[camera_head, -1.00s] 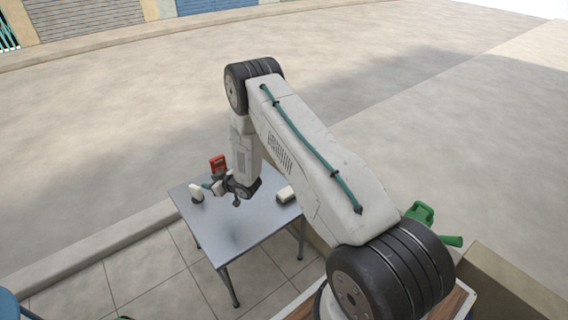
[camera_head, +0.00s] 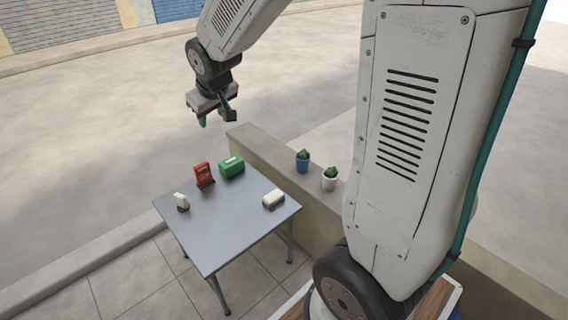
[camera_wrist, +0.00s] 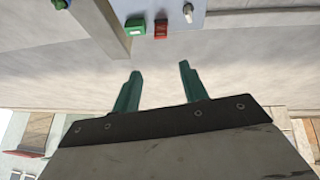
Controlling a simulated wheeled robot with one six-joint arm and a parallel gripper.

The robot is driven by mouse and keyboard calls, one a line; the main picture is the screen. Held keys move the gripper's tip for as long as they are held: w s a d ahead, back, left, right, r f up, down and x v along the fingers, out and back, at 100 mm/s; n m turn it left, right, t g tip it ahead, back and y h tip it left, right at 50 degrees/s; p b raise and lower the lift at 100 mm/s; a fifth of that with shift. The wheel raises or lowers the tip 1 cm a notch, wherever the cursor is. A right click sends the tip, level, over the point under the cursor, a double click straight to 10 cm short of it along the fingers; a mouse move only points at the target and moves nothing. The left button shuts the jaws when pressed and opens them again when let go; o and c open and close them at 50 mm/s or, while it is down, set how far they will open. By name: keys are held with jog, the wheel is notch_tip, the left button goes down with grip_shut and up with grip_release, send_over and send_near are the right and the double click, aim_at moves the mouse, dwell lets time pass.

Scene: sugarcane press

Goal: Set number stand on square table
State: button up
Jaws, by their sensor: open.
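The square table (camera_head: 225,236) is grey, with thin metal legs. A red upright board on a dark base, which looks like the number stand (camera_head: 203,174), stands upright near its far edge. It also shows at the top of the wrist view (camera_wrist: 161,29). A small white upright piece on a dark base (camera_head: 182,202) stands near the table's left corner. My gripper (camera_head: 215,118) is open and empty, raised above and beyond the table's far edge, apart from everything. Its green fingers (camera_wrist: 160,72) are spread in the wrist view.
A green box (camera_head: 231,167) sits right of the red board. A white block with a dark base (camera_head: 273,199) lies near the table's right edge. A low wall (camera_head: 318,215) runs along the right, bearing a blue pot (camera_head: 303,161) and a white pot (camera_head: 329,179). The table's middle is clear.

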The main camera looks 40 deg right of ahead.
jog(key=s+a+r+g, duration=0.1)
jog(key=s, duration=0.9)
jog(key=s+a+r+g+y, duration=0.1)
jog(key=s+a+r+g, duration=0.1)
jog(key=s, duration=0.9)
jog(key=s+a+r+m+g, duration=0.1)
jog(key=s+r, duration=0.1)
jog(key=s, duration=0.9)
jog(key=shift+a+r+g, duration=0.25)
jog(key=shift+a+g, duration=0.1)
jog(key=shift+g, duration=0.05)
